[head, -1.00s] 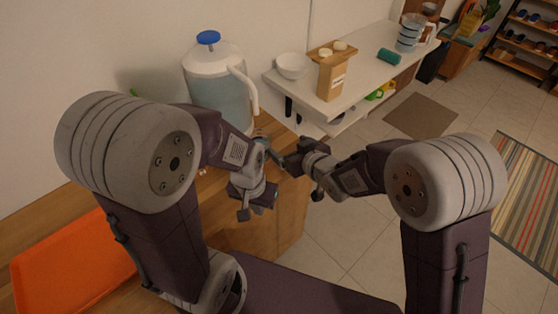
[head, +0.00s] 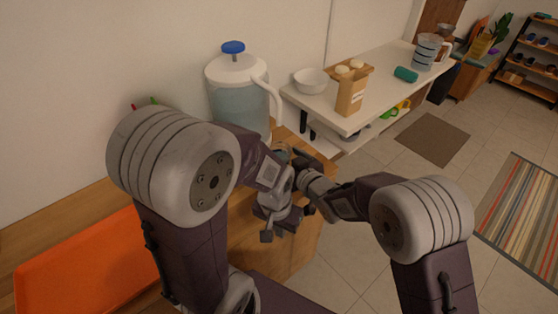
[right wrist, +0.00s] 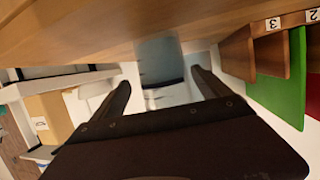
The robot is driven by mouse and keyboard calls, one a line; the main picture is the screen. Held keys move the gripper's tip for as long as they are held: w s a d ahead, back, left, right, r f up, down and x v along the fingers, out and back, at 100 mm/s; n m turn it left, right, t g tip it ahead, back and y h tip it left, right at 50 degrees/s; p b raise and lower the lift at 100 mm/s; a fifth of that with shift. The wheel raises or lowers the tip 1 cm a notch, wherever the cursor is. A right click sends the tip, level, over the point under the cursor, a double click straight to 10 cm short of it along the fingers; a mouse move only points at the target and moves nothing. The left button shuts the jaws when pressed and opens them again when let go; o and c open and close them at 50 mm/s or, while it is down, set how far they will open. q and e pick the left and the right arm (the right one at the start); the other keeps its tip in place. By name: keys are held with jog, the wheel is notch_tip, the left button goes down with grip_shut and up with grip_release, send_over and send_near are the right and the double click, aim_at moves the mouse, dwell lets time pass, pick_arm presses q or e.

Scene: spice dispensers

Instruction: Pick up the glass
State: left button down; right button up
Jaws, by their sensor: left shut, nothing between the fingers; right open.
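A small clear rim, seemingly the glass (head: 281,147), shows at the near right end of the wooden counter in the head view. It is mostly hidden by my arms and grippers. My right gripper (head: 297,161) is open, close beside it. In the right wrist view, a bluish-grey clear cylinder (right wrist: 160,60) appears upside down between the open fingers of my right gripper (right wrist: 164,88). I cannot tell if it is the glass or the jug behind, nor whether a finger touches it. My left gripper (head: 274,222) is shut and empty, lower and nearer to me.
A large water jug (head: 238,98) with a blue cap stands behind the grippers. An orange tray (head: 85,265) lies at left. Numbered coloured boards (right wrist: 280,75) stand nearby. A white shelf (head: 325,112) holds a bowl (head: 310,82) and cardboard holder (head: 352,92).

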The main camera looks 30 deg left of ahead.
aim_at(275, 144)
jog(key=x, duration=0.4)
jog(key=shift+s+a+f, duration=0.15)
jog(key=shift+a+f, duration=0.05)
jog(key=shift+a, duration=0.2)
jog(key=shift+d, duration=0.1)
jog(key=shift+r, duration=0.1)
jog(key=c, duration=0.4)
grip_shut()
jog(key=shift+r, duration=0.1)
jog(key=shift+r, duration=0.55)
notch_tip(275, 144, up, 3)
jog(key=shift+f+p, duration=0.1)
jog(key=shift+p, duration=0.2)
jog(key=w+d+r+p, duration=0.3)
jog(key=w+d+r, duration=0.4)
jog(key=d, duration=0.2)
jog(key=shift+d, duration=0.2)
